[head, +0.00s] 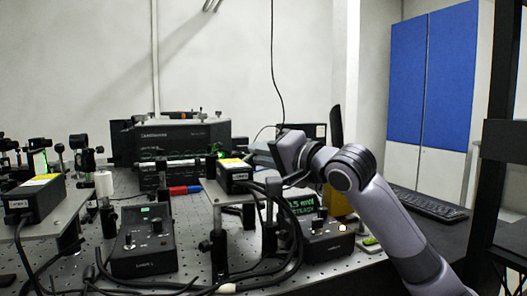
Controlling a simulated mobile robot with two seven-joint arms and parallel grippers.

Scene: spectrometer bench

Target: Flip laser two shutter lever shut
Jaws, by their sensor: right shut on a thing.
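My right gripper (250,154) reaches in from the right, at the far upper right side of this box. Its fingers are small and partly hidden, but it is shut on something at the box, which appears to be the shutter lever. The lever itself cannot be made out, so its position is unclear. My left gripper is not in view.
A similar laser box (35,197) stands at the left. Two black control units, left (145,245) and right (327,243), sit on the perforated bench in front, with loose black cables between them. A black spectrometer (180,138) stands behind. A keyboard (428,203) lies at right.

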